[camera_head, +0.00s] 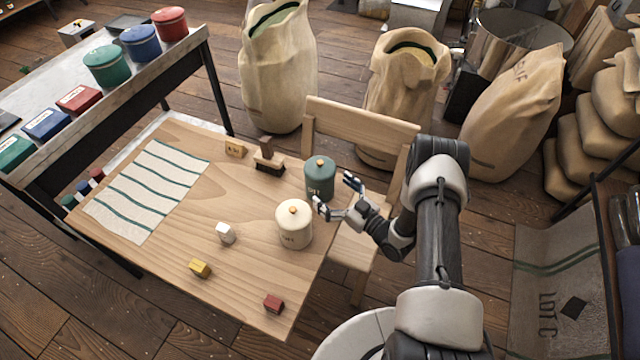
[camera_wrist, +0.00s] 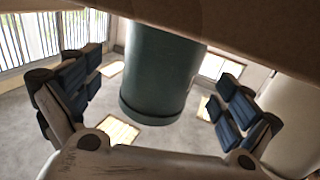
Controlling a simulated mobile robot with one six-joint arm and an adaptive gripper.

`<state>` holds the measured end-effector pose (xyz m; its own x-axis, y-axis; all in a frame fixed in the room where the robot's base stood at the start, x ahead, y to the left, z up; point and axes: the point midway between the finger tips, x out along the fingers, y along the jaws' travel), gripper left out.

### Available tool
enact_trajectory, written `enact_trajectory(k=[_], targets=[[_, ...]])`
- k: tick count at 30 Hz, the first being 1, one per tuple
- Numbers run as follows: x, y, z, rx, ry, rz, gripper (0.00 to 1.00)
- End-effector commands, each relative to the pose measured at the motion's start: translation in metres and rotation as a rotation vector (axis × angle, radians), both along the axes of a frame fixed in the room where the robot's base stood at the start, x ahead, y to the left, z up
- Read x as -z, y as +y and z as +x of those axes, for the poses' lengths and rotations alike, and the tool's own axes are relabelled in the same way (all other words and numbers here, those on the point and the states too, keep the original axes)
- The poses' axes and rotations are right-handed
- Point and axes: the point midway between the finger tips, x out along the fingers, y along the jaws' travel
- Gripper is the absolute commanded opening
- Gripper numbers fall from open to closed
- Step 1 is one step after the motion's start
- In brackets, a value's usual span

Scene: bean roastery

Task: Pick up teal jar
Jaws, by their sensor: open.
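The teal jar (camera_head: 319,180) with a brass knob stands upright near the right edge of the wooden table, behind a cream jar. My gripper (camera_head: 334,194) is open just right of the teal jar, level with its side, fingers pointing at it. In the wrist view the teal jar (camera_wrist: 160,70) shows as a dark cylinder, with the fingers of my gripper (camera_wrist: 160,105) apart on either side of it. I cannot tell whether either finger touches it.
The cream jar (camera_head: 294,226) stands close in front of the teal jar, near my gripper's front finger. A brush (camera_head: 268,162) and a wooden tag block (camera_head: 236,148) lie to its left. A chair (camera_head: 360,126) stands behind. Small white, yellow and red blocks (camera_head: 273,303) sit nearer the front.

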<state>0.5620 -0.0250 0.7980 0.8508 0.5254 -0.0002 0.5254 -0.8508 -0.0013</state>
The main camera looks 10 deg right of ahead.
Motion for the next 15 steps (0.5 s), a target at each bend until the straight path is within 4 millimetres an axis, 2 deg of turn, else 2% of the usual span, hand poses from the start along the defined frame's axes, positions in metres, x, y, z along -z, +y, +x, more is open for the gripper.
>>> enact_trajectory(k=[9,15], targets=[[-0.007,0.025,0.035,-0.003,-0.002,-0.002,0.98],[-0.008,0.028,0.042,0.0,-0.001,-0.001,0.98]])
